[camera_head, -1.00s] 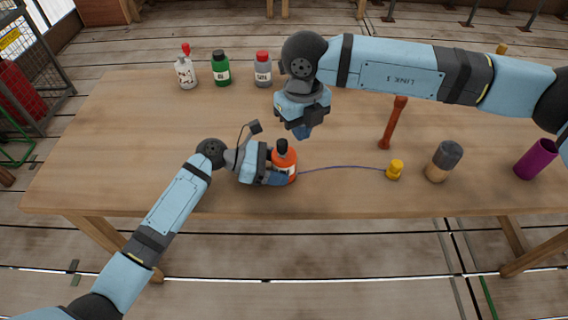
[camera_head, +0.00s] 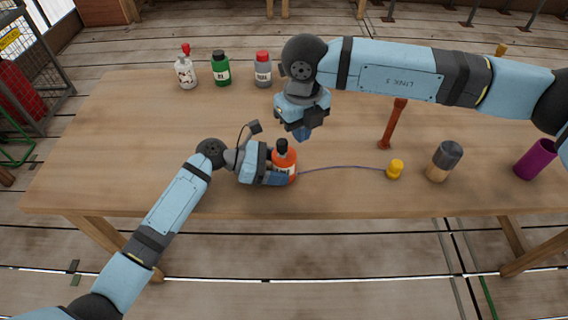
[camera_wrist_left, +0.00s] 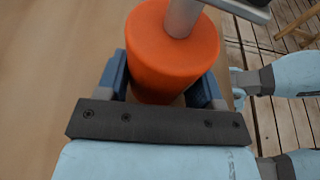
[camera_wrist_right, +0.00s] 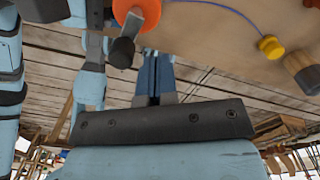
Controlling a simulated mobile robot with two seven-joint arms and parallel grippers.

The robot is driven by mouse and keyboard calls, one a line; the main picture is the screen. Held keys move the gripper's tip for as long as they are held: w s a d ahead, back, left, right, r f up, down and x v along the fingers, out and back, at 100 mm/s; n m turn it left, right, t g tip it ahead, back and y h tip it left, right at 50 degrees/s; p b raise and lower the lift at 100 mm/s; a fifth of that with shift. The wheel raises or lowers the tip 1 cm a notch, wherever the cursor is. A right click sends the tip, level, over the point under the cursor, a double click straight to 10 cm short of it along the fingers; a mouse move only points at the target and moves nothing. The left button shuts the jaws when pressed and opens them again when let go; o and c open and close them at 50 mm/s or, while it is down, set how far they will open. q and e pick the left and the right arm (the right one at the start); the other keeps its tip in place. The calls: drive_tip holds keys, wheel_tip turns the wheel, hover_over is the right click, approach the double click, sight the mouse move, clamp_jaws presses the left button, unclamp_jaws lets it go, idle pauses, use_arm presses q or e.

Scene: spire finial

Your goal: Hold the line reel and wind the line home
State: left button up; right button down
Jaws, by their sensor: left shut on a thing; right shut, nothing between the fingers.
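The orange line reel (camera_head: 291,163) stands on the table near its front edge, with a black knob (camera_head: 281,146) on top. My left gripper (camera_head: 279,179) is shut around its body; the left wrist view shows the orange reel (camera_wrist_left: 172,45) between both fingers, a grey shaft rising from its top. A thin purple-blue line (camera_head: 340,167) runs right from the reel to a yellow piece (camera_head: 395,170) on the table. My right gripper (camera_head: 302,134) is shut and empty, above and behind the reel, apart from it. The right wrist view shows the knob (camera_wrist_right: 122,52) just left of its fingers (camera_wrist_right: 154,78).
A dark red upright tool (camera_head: 392,128), a grey-and-tan cylinder (camera_head: 444,161) and a purple cup (camera_head: 536,159) stand to the right. White (camera_head: 186,72), green (camera_head: 221,70) and grey (camera_head: 263,70) bottles stand at the back left. The table's left half (camera_head: 120,135) is clear.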

sight(292, 160)
drive_tip(key=shift+f, duration=1.25)
drive_tip(key=shift+a, duration=0.15)
drive_tip(key=shift+s+a, duration=0.15)
drive_tip(key=shift+a, duration=0.3)
drive_tip(key=shift+s, duration=0.1)
drive_tip(key=shift+s+a, duration=0.15)
drive_tip(key=shift+a, duration=0.05)
drive_tip(key=shift+d, duration=0.25)
wheel_tip(292, 160, up, 7)
idle(0.8)
